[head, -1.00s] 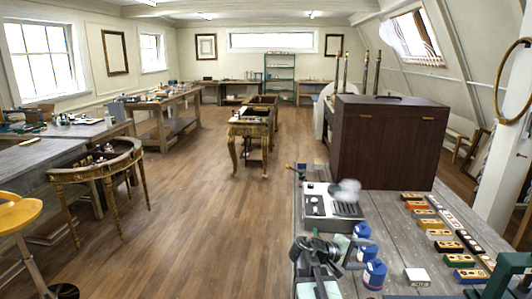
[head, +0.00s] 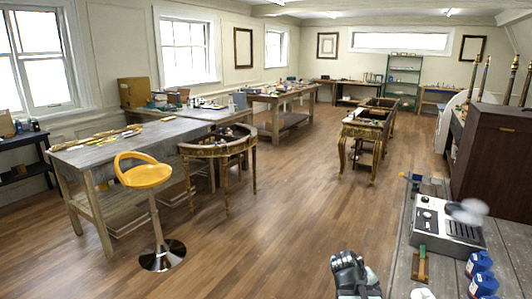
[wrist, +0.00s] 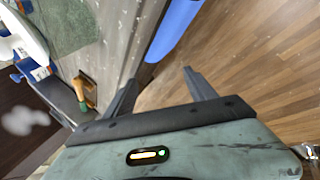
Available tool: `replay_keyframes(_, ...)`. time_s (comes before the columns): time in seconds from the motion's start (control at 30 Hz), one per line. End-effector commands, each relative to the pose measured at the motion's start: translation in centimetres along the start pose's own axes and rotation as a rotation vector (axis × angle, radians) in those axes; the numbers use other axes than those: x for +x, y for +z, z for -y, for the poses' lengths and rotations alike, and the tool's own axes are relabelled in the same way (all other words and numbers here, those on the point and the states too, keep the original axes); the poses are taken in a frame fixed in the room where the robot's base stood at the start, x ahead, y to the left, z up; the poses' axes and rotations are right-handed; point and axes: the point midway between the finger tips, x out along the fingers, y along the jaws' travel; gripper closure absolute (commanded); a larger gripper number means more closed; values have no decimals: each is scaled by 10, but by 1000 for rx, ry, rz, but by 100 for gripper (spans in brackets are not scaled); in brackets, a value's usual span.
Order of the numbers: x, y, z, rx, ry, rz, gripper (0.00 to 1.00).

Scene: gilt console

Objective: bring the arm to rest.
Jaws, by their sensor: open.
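My gripper (wrist: 159,80) is open and empty in the wrist view, its two dark fingers spread apart. The grey workbench edge and the wood floor show beyond the fingers. A long blue thing (wrist: 174,28) lies along the bench edge, past the fingertips; I cannot tell what it is. In the head view my dark arm end (head: 355,275) shows at the bottom, over the floor to the left of the workbench (head: 402,268). The fingers are not clear there.
On the workbench are a grey machine (head: 445,228), blue bottles (head: 479,263) and a wood-and-green tool (head: 420,264). A dark cabinet (head: 495,160) stands behind.

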Motion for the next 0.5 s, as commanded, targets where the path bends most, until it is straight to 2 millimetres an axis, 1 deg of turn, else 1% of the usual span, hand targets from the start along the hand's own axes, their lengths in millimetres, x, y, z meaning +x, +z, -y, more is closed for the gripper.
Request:
replay_keyframes(0.03, 2, 1, 15, 19, -44, 6, 35)
replay_keyframes(0.07, 2, 2, 24, 33, -74, 12, 35)
replay_keyframes(0.23, -6, 6, 81, 132, -253, 64, 35)
replay_keyframes(0.4, -22, 13, 135, 216, -430, 137, 35)
replay_keyframes(0.5, -33, 15, 159, 240, -506, 173, 35)
